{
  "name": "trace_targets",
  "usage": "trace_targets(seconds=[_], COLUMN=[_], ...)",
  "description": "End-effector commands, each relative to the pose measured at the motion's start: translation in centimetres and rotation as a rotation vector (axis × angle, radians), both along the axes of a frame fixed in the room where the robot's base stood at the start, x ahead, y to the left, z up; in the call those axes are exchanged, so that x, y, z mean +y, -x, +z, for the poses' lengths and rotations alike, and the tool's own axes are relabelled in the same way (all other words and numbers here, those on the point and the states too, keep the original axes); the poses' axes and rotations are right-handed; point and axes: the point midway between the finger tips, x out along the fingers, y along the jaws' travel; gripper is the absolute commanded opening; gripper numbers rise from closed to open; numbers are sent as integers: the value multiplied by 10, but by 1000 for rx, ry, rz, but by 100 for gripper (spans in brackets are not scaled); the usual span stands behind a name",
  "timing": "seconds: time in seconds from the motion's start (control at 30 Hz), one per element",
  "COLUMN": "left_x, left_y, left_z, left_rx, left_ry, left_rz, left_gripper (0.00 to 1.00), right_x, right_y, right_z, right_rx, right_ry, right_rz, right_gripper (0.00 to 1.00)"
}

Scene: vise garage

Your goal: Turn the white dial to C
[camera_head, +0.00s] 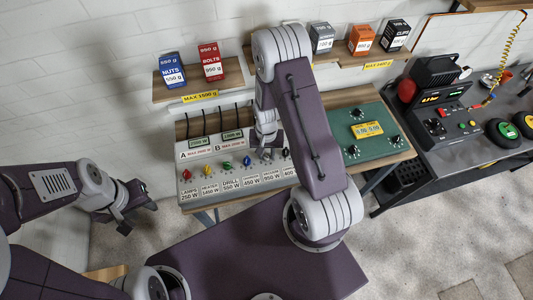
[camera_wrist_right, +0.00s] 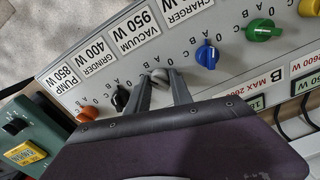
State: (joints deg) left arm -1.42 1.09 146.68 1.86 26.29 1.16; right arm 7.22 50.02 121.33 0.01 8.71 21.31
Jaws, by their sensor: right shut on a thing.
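The white dial (camera_wrist_right: 159,75) is on the sloped grey panel (camera_wrist_right: 83,66), in the row between a blue dial (camera_wrist_right: 206,54) and a black dial (camera_wrist_right: 121,98). Marks 0, A, B, C ring the dials; which mark the white dial points at is hidden by the fingers. My right gripper (camera_wrist_right: 160,84) is shut on the white dial, a finger on each side. In the head view my right gripper (camera_head: 266,152) is at the panel, mostly covered by its own arm. My left gripper (camera_head: 138,213) hangs at the left, open and empty, away from the panel.
Other coloured dials flank the white one closely, including a green dial (camera_wrist_right: 263,30). A green box (camera_head: 365,130) with black knobs stands right of the panel. Wall shelves above hold a blue box (camera_head: 172,71), a red box (camera_head: 211,62) and others.

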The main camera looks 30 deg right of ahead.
Motion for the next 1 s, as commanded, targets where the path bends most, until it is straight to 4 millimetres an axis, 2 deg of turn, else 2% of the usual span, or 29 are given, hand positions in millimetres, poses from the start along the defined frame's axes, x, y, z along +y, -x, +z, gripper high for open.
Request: trace_targets(seconds=[0.5,1.0], left_x=[0,0], left_y=[0,0], left_z=[-5,-6], left_rx=[0,0], left_ry=[0,0], left_rz=[0,0], left_gripper=[36,36], right_x=[0,0], right_y=[-2,-2], right_z=[1,1], right_rx=[-5,-6], right_ry=[1,2], right_rz=[334,410], right_gripper=[0,0])
